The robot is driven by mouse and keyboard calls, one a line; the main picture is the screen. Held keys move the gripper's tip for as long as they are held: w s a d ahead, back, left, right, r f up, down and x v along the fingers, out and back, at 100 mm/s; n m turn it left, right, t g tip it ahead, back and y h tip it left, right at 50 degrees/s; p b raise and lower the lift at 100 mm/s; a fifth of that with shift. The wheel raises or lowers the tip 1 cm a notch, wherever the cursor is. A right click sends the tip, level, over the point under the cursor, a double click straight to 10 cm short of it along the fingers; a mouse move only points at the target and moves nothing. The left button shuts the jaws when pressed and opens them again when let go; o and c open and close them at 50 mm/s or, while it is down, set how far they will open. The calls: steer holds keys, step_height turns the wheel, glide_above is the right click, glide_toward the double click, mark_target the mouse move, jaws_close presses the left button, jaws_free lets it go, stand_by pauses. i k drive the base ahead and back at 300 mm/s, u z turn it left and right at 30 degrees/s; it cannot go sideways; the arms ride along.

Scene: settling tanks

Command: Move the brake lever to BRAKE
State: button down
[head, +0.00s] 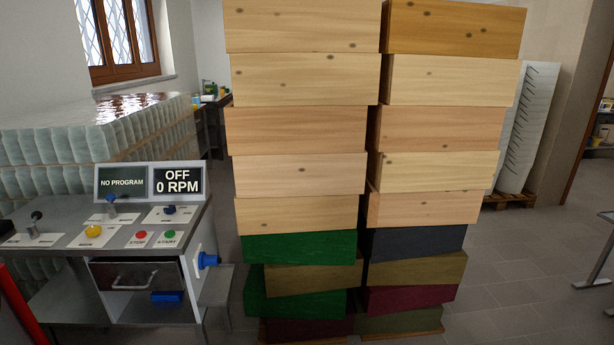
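A grey control console (60,243) stands at the left in the head view. On its top, a lever with a dark round knob (36,216) stands at the left on a white label plate. A blue-knobbed control (111,200) sits farther back, and a dark blue knob (169,210) sits at the back right. The labels by these are too small to read, so I cannot tell which is the brake lever or how it is set. The display (178,182) reads OFF, 0 RPM; the panel beside it reads NO PROGRAM. My gripper is not in view.
A yellow button (93,231), a red STOP button (141,234) and a green START button (170,233) share the console top. A blue handle (208,261) juts from its right side. Tall stacks of wooden boxes (302,130) stand close right.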

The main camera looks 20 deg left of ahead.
mark_target(32, 229)
steer(key=u, duration=0.2)
steer(key=i, duration=1.65)
steer(key=u, duration=1.3)
steer(key=i, duration=0.95)
steer(key=u, duration=1.45)
steer(key=i, duration=0.4)
steer(key=u, duration=0.2)
